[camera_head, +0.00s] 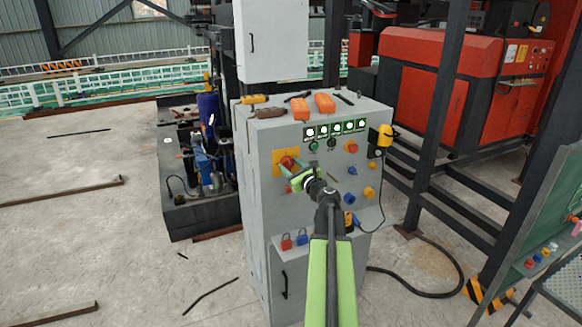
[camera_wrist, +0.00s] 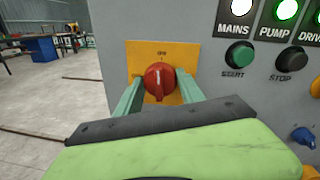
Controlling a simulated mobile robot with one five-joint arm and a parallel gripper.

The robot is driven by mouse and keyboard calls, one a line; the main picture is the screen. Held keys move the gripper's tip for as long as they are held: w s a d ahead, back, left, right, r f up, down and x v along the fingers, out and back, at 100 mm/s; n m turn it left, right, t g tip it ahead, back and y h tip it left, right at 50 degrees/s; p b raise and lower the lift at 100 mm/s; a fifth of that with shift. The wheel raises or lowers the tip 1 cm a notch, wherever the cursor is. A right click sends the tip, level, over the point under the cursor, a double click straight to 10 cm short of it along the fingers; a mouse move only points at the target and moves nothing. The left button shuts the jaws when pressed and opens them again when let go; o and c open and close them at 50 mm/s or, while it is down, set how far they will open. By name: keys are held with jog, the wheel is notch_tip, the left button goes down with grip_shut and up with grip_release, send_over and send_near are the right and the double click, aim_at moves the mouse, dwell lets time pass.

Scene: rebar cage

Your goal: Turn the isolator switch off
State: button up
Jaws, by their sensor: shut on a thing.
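The isolator switch is a red rotary knob (camera_wrist: 159,82) on a yellow plate (camera_wrist: 190,52) on the front of a grey control cabinet. Its white pointer mark stands close to upright in the wrist view. In the head view the red knob (camera_head: 287,161) sits at the cabinet's upper left, partly covered by my gripper. My gripper (camera_wrist: 158,90) has its two green fingers on the left and right sides of the knob, shut on it. The gripper also shows in the head view (camera_head: 291,173). The MAINS lamp (camera_wrist: 239,8) is lit white.
START (camera_wrist: 240,54) and STOP (camera_wrist: 291,56) buttons sit right of the knob. Orange handsets (camera_head: 325,103) and tools lie on the cabinet top (camera_head: 350,112). Red and blue padlocks (camera_head: 286,242) hang low on the front. A yellow pendant (camera_head: 381,137) hangs at the right side.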

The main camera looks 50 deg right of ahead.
jog(key=n, duration=0.3)
jog(key=shift+w+r+n+p, duration=0.1)
jog(key=shift+n+p, duration=0.25)
jog(key=shift+n, duration=0.05)
jog(key=n, duration=0.4)
jog(key=shift+a+g+p, duration=0.1)
jog(key=shift+g+p, duration=0.2)
jog(key=shift+g, duration=0.1)
jog(key=n, duration=0.4)
jog(key=shift+n+h, duration=0.3)
jog(key=shift+w+n+h, duration=0.1)
jog(key=shift+n+h, duration=0.2)
jog(key=shift+n, duration=1.6)
jog(key=o, duration=1.4)
jog(key=shift+g, duration=0.3)
jog(key=shift+c, duration=0.2)
jog(key=shift+a, duration=0.1)
